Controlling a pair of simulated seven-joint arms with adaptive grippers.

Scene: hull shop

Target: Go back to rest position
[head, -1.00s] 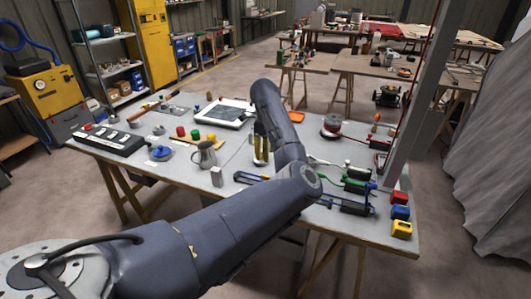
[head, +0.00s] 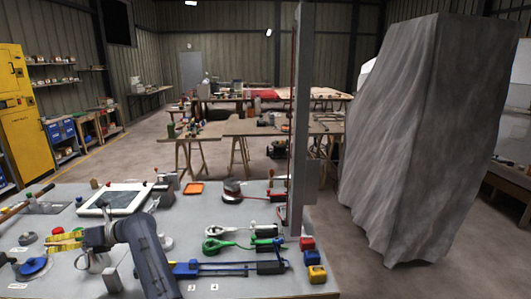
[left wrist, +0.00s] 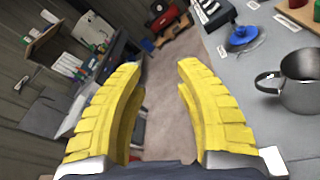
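My left gripper (head: 62,241) has yellow fingers that point left over the left part of the grey workbench (head: 235,282). In the left wrist view my left gripper (left wrist: 158,75) is open, with nothing between its fingers but the floor behind. A metal mug (left wrist: 302,82) stands on the bench to the right of the fingers, apart from them. In the head view the mug is partly hidden behind my left arm. My right gripper is in neither view.
A blue round-lidded item (head: 33,266) lies near the gripper. A tablet-like panel (head: 114,200), a green cable (head: 224,245), a blue clamp (head: 187,268) and red, blue and yellow blocks (head: 317,274) lie on the bench. A grey post (head: 300,130) rises at its right side.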

